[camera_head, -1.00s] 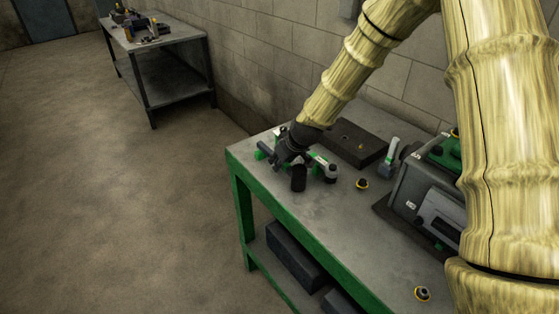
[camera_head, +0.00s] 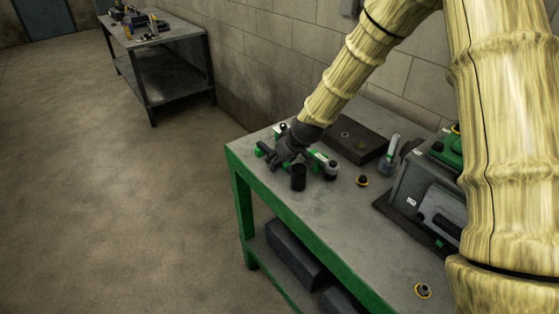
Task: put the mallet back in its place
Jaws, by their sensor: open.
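My gripper (camera_head: 282,158) is open, low over the far left end of the green-framed bench (camera_head: 320,214). It is small and dark here, and it overlaps a green and grey object (camera_head: 318,161) on the bench top. A black cylinder (camera_head: 299,178) stands just in front of my gripper; whether they touch is unclear. I cannot clearly make out the mallet or its place. Part of what lies behind my gripper is hidden.
A dark flat block with holes (camera_head: 352,139) lies against the wall. Near it are a grey and green upright piece (camera_head: 389,155) and a yellow-ringed part (camera_head: 362,181). A grey machine (camera_head: 423,190) stands at right. The floor at left is clear.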

